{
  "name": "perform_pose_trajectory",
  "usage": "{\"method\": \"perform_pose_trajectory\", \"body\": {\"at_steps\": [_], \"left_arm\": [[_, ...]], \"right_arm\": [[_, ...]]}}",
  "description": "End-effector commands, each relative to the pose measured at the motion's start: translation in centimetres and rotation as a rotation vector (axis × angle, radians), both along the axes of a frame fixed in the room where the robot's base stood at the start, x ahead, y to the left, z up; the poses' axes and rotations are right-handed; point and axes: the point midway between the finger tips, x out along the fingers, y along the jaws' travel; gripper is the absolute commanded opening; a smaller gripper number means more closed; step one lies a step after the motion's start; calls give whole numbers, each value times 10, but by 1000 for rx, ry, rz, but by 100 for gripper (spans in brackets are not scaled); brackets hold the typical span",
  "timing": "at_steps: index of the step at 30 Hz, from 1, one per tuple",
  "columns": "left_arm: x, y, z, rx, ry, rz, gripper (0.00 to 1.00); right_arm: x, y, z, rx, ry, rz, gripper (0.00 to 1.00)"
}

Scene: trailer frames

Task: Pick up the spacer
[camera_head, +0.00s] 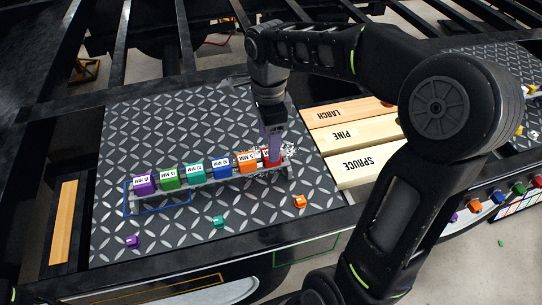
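A row of coloured, labelled blocks stands in a metal rack (215,184) on the diamond-plate surface: purple (144,184), green (169,178), teal (194,173), blue (221,166), orange (247,162) and red (272,158). Small loose spacer-like pieces lie in front: purple (132,241), teal (218,222) and orange (300,201). My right gripper (272,148) points down at the red block at the rack's right end, its fingers overlapping that block in the picture. I cannot tell whether the fingers are closed on it. My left gripper is not in view.
Wooden boards labelled larch (330,114), pine (352,133) and spruce (362,165) lie right of the plate. My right arm hides part of them. Several small coloured pieces, including an orange one (475,206), line the right-hand edge. The plate's front left is mostly clear.

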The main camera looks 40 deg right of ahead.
Motion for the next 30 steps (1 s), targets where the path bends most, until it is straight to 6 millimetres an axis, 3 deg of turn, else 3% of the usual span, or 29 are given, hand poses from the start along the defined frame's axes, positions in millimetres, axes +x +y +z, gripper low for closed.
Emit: {"method": "perform_pose_trajectory", "body": {"at_steps": [12,30], "left_arm": [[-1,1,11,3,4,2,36],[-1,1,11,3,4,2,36]], "right_arm": [[1,0,-48,1,3,0,62],[2,0,-50,0,0,0,62]]}}
